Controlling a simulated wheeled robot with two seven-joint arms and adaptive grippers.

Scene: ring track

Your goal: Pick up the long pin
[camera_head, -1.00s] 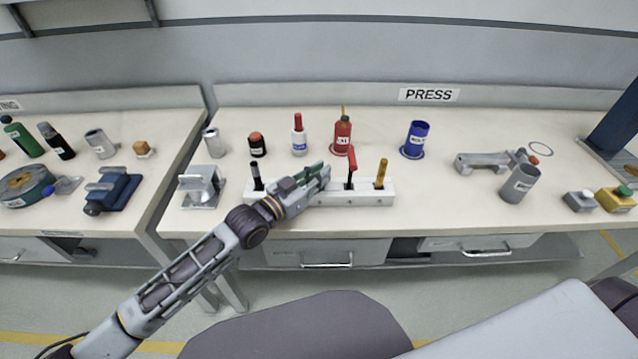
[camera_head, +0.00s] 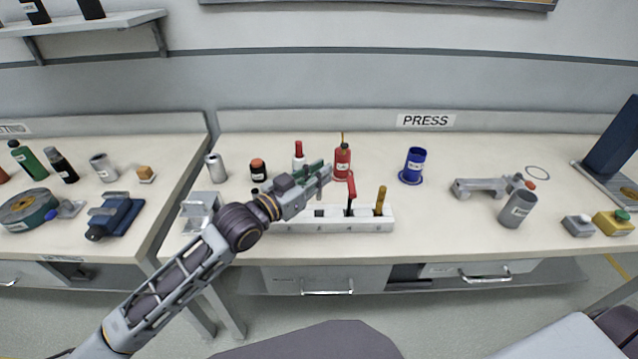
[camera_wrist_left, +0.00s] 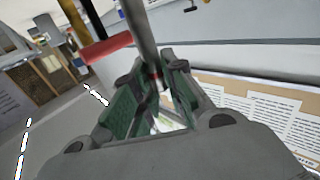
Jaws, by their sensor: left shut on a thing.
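My left gripper (camera_head: 318,173) is shut on a grey metal pin, the long pin (camera_head: 321,187), above the white rack (camera_head: 335,226). The pin's lower end shows just below the fingers. In the left wrist view the pin is a smooth grey rod (camera_wrist_left: 140,35) between the green-padded fingers (camera_wrist_left: 150,90). A red-handled tool (camera_head: 351,187) and a yellow-handled tool (camera_head: 381,197) stand in the rack to the right of the gripper. The left part of the rack is hidden by my arm. My right gripper is not in view.
Behind the rack stand a red bottle (camera_head: 342,161) and a blue cup (camera_head: 415,160). A grey clamp-like part (camera_head: 485,187) and a grey cup (camera_head: 517,207) lie to the right. A grey metal stand (camera_head: 199,211) is left of the rack. Bench between rack and clamp is clear.

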